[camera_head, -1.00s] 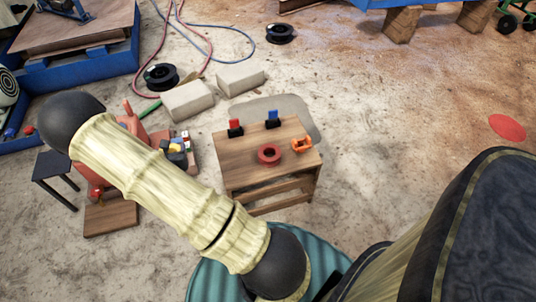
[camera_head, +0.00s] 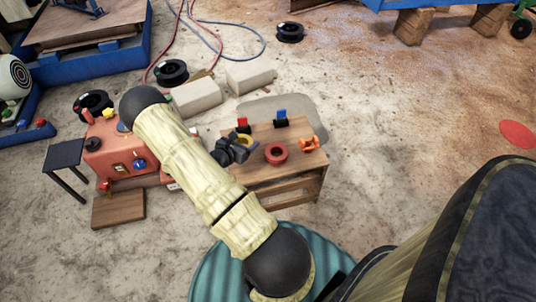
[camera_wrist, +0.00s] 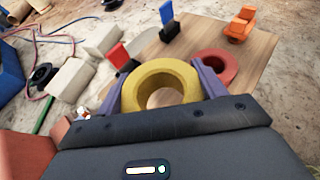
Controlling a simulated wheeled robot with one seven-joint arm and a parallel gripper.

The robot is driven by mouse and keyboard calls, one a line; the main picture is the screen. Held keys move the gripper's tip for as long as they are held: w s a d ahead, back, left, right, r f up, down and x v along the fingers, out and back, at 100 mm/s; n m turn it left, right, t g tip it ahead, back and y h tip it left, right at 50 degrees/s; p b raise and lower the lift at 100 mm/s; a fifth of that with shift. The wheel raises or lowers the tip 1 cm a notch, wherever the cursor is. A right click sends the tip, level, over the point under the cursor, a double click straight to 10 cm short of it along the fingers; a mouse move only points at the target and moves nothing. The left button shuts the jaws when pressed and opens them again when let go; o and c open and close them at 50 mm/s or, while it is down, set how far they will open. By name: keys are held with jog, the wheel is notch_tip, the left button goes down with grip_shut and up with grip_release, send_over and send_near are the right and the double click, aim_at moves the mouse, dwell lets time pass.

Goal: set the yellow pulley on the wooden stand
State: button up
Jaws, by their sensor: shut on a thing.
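The yellow pulley (camera_wrist: 134,84), a thick ring, is in my gripper (camera_wrist: 161,87) in the wrist view, with one finger on each side of it. In the head view, my gripper (camera_head: 238,148) is over the left part of the wooden stand (camera_head: 294,158), and only a little yellow shows there. The stand's top (camera_wrist: 256,58) lies beyond and below the pulley in the wrist view. I cannot tell how large the gap between pulley and stand is.
On the stand are a red ring (camera_head: 276,154), an orange piece (camera_head: 309,143), a red-topped block (camera_head: 243,125) and a blue-topped block (camera_head: 281,118). An orange-red machine (camera_head: 117,155) stands left. Pale blocks (camera_head: 197,97) lie behind.

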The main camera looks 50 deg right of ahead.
notch_tip(320, 180, down, 6)
jog(key=shift+r+b, duration=0.1)
jog(key=shift+b, duration=0.9)
jog(key=shift+w+f+b, duration=0.1)
jog(key=shift+f+b, duration=0.6)
jog(key=shift+f, duration=1.25)
jog(key=o, duration=1.5)
jog(key=shift+f, duration=0.15)
